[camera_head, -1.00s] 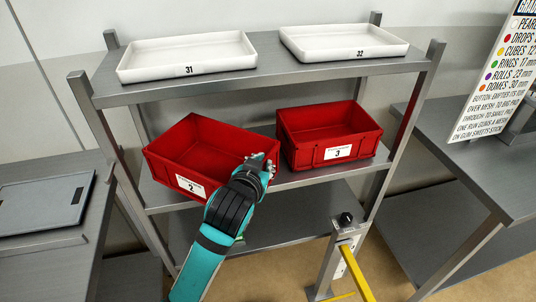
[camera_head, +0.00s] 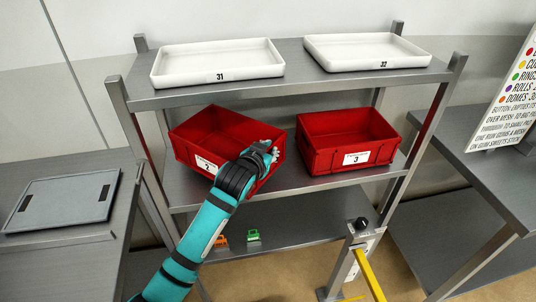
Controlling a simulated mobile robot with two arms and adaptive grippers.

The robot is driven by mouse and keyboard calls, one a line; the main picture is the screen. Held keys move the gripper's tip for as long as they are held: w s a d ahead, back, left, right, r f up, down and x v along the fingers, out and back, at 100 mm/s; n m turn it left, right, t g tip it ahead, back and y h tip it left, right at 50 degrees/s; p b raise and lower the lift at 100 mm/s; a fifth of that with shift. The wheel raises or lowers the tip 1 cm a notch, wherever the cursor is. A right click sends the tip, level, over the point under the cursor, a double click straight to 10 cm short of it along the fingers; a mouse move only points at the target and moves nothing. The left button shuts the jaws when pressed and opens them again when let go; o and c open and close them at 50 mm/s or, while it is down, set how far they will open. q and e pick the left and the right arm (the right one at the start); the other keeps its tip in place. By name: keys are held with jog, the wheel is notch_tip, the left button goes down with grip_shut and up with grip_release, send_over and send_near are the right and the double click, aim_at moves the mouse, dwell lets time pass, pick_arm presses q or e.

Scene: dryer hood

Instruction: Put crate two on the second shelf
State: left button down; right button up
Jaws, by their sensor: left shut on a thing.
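Crate two (camera_head: 230,128) is a red open bin with a white label marked 2, at the left of the rack's middle shelf (camera_head: 290,182). It looks empty and sits turned at an angle to the shelf edge. My left gripper (camera_head: 268,150) is at the crate's front right side, shut on its wall. The gripper and wrist cover part of that side. I cannot tell whether the crate's base rests fully on the shelf. My right gripper is not in view.
Red crate 3 (camera_head: 325,128) stands close to the right on the same shelf. White trays 31 (camera_head: 217,78) and 32 (camera_head: 365,64) are on the top shelf. Small orange (camera_head: 221,241) and green (camera_head: 253,235) items lie on the lower shelf. A post with a yellow bar (camera_head: 368,275) stands front right.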

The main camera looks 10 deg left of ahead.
pick_arm(q)
jog(key=shift+w+a+f+p, duration=0.15)
jog(key=shift+w+f, duration=0.1)
jog(key=shift+f, duration=0.35)
jog(key=shift+w+f+p, duration=0.1)
jog(key=shift+w+f, duration=0.1)
jog(key=shift+f, duration=0.35)
jog(key=shift+w+a+f+p, duration=0.15)
jog(key=shift+w+f, duration=0.1)
jog(key=shift+f, duration=0.35)
jog(key=c, duration=1.8)
grip_release()
jog(key=shift+f, duration=0.2)
jog(key=shift+c, duration=0.2)
jog(key=o, duration=0.4)
jog(key=shift+r, duration=0.1)
jog(key=b+v, duration=0.1)
jog(key=v, duration=1.1)
